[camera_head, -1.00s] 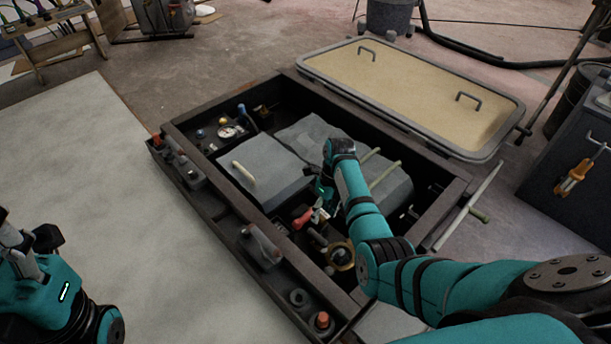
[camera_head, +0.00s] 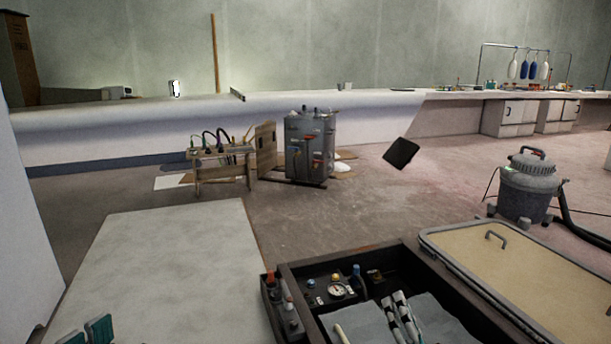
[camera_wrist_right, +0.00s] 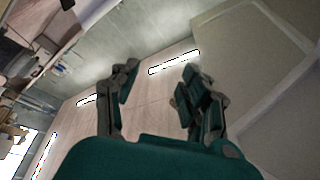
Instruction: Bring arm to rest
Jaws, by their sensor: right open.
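The rest of that arm is outside the head view. In the right wrist view, the right gripper (camera_wrist_right: 160,95) has its two dark and teal fingers spread wide, with nothing between them. Beyond them are wall panels and bright strip lights. A teal part of my left arm (camera_head: 88,331) shows at the bottom left of the head view. Its finger state cannot be made out.
The dark-framed bay (camera_head: 292,275) holds a gauge (camera_head: 337,291) and grey covers. A framed beige panel (camera_head: 510,275) lies to its right. A vacuum (camera_head: 527,188), a grey tank unit (camera_head: 309,146) and a small wooden bench (camera_head: 222,170) stand beyond. The middle floor is mostly clear.

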